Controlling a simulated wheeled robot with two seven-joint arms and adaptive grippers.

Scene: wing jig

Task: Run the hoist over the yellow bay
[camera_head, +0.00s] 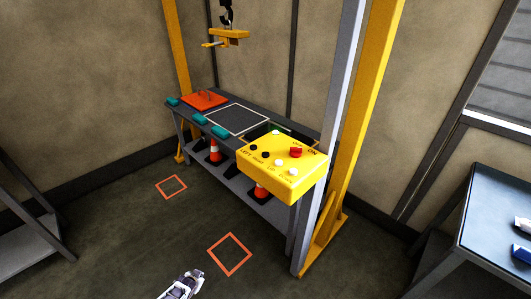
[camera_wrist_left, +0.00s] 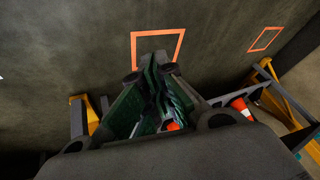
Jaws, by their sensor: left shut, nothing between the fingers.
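The hoist's black hook (camera_head: 226,14) holds a yellow beam (camera_head: 229,36), hanging high above the bench toward its left and middle. A dark bay with a yellowish outline (camera_head: 256,132) lies at the bench's right end, partly hidden behind the yellow control box (camera_head: 283,172). The box has black, white and red buttons with printed labels, including LEFT and ON. My left gripper (camera_head: 186,283) is at the bottom of the head view, low and well apart from the box. In the left wrist view its fingers (camera_wrist_left: 155,90) are shut and empty. My right gripper is not in view.
The bench holds an orange plate (camera_head: 204,100), a white-outlined square (camera_head: 237,120) and teal blocks (camera_head: 200,118). Yellow and grey posts (camera_head: 365,120) stand right of the box. Cones (camera_head: 215,151) stand under the bench. Orange floor squares (camera_head: 230,254) mark clear floor. A table (camera_head: 500,215) stands right.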

